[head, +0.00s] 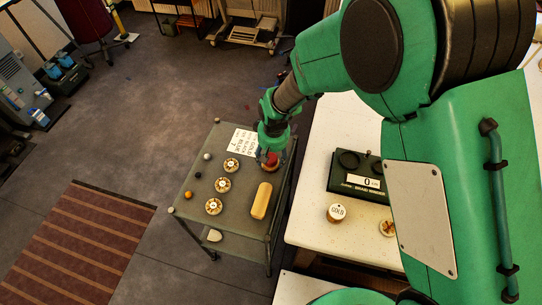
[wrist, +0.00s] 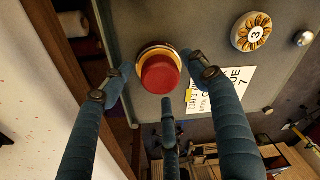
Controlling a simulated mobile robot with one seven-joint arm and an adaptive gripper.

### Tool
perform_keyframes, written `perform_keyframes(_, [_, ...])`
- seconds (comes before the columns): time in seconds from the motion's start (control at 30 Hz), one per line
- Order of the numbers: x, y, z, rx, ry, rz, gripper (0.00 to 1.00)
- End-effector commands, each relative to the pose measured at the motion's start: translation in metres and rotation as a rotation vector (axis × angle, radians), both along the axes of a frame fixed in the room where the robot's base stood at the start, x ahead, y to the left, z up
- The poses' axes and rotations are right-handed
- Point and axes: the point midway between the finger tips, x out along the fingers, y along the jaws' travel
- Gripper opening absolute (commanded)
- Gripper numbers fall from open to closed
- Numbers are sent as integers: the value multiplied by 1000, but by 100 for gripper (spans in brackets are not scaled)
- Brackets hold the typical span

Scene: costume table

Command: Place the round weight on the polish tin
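A round red-topped piece (wrist: 161,74) with a pale and dark rim stands on the grey-green trolley top (head: 244,243). It shows in the head view (head: 271,161), partly hidden by my gripper. My gripper (wrist: 158,82) is open, its three fingers spread around the red piece with visible gaps to it. In the head view my gripper (head: 272,150) is right above the piece. On the white table, a round container (head: 337,213) has a pale lid reading GOLD. Neither piece is labelled as weight or polish tin, so I cannot tell which is which.
The trolley also holds three numbered discs (head: 223,184), small balls (head: 188,194), a tan oblong block (head: 261,202) and a printed card (head: 242,141). The white table (head: 318,240) carries a dark green box (head: 343,180) and a round wooden piece (head: 387,228).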

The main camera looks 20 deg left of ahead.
Motion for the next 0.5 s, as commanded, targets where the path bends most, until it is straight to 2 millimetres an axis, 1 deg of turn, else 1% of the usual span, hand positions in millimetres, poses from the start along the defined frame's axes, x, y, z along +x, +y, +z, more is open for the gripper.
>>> perform_keyframes(0.27, [0, 0, 4, 0, 0, 0, 59])
perform_keyframes(0.37, [0, 0, 9, 0, 0, 0, 59])
perform_keyframes(0.5, [-1, -1, 24, 1, -2, 0, 59])
